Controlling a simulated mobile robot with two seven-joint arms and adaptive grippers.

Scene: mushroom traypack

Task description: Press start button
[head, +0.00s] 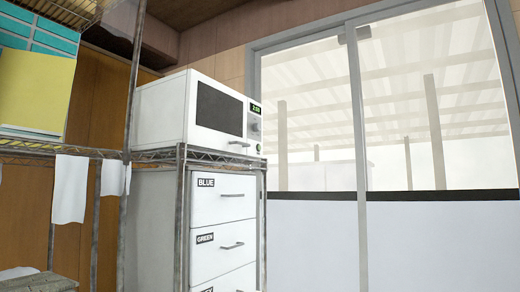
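A white microwave (165,110) sits on top of a wire rack, with its dark door window (219,108) facing right. The button's label is too small to read. Neither of my grippers is in view.
A white drawer cabinet (223,197) with drawers labelled BLUE and GREEN stands under the microwave. A wire shelf (60,147) with teal and yellow boxes is at left. A glass sliding door (405,120) fills the right side.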

